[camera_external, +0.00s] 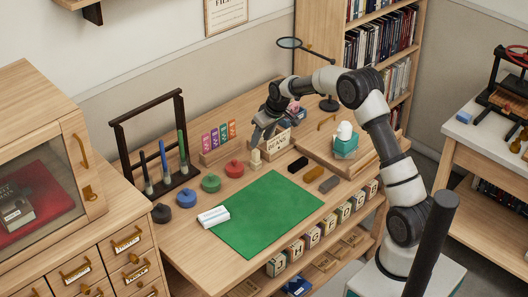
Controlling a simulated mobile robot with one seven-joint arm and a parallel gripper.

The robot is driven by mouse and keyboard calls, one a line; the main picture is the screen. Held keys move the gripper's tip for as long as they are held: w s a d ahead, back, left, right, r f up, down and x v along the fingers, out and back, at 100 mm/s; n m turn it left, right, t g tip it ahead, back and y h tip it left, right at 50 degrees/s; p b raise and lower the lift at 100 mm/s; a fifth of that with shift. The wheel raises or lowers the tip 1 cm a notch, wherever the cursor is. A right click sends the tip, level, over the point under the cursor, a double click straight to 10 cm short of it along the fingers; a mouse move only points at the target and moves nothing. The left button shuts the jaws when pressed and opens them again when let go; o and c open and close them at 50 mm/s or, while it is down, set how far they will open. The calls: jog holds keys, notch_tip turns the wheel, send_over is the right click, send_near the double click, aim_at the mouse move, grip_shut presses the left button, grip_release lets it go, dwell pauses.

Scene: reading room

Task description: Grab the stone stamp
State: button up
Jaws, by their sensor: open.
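A small upright cream-coloured piece (256,161), which looks like the stone stamp, stands on the desk behind the green mat (268,215). My gripper (262,138) is open above the desk, just above and slightly right of this piece, and apart from it as far as I can tell. Nothing shows between the fingers. The gripper partly hides what stands behind it, including part of a small lettered sign (277,143).
Red (234,169), green (211,183) and blue (187,197) knobbed discs stand left of the piece. A dark pen rack (150,135) is further left. Dark and grey blocks (313,174) lie right. A teal-and-white object (345,142) stands on a wooden tray.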

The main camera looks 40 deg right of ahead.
aim_at(256, 151)
jog(key=x, duration=0.4)
jog(key=shift+w+f, duration=0.1)
jog(key=shift+f, duration=0.15)
jog(key=b+x, duration=0.1)
jog(key=x, duration=0.4)
jog(key=shift+d+f, duration=0.15)
jog(key=shift+d, duration=0.05)
grip_shut()
